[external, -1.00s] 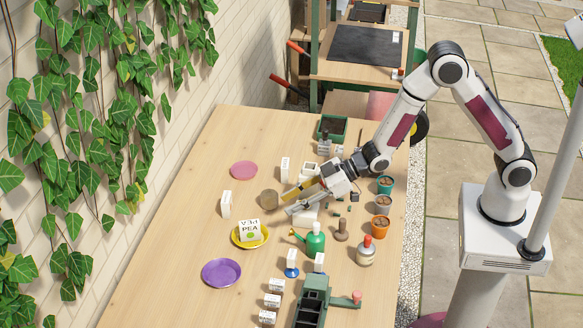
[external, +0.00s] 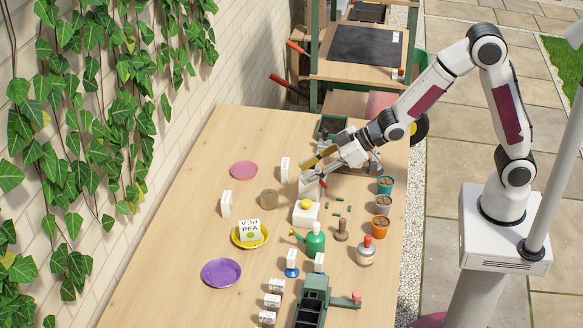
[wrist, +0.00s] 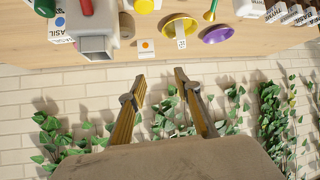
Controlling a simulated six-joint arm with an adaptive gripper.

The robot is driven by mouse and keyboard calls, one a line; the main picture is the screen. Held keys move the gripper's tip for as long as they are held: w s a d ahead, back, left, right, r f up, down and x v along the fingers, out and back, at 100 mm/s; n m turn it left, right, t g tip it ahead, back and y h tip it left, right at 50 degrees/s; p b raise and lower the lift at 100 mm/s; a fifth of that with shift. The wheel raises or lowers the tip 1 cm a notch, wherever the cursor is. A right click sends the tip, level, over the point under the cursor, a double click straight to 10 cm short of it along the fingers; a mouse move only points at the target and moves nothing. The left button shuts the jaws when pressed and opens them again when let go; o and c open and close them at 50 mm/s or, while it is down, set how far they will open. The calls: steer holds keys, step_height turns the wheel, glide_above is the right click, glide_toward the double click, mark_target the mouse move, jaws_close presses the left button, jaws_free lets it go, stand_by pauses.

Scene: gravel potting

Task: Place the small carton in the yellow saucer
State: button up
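The small white carton (external: 250,230), with PEA lettering, sits in the yellow saucer (external: 236,241) on the bench in the external view. It stands within the saucer's rim, its lettering upside down. In the wrist view the yellow saucer (wrist: 169,20) shows near the top, with a small white labelled face (wrist: 181,43) at its near edge. My gripper (external: 307,173) is to the right of and farther back than the saucer, well apart from it. In the wrist view my gripper (wrist: 159,76) has its fingers spread with nothing between them.
A purple saucer (external: 221,273) and a pink saucer (external: 244,170) flank the yellow one. A brown jar (external: 268,200), a white block with a yellow top (external: 306,214), white packets (external: 226,203) and a green watering can (external: 315,238) stand nearby. An ivy-covered wall borders the left side.

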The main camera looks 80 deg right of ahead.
steer(key=s+d+r+m+g+h, duration=0.1)
steer(key=s+d+r, duration=0.25)
steer(key=s, duration=0.45)
steer(key=s+d+r+m+g+h, duration=0.15)
steer(key=s+r, duration=0.25)
steer(key=s, duration=0.4)
steer(key=s+d+r+g, duration=0.1)
steer(key=s+d+r, duration=0.3)
steer(key=s, duration=0.5)
steer(key=s+g, duration=0.1)
steer(key=s, duration=1)
steer(key=shift+s+a+f+m+g, duration=0.25)
steer(key=shift+s+f+m+g, duration=0.1)
steer(key=shift+s+f+m, duration=0.1)
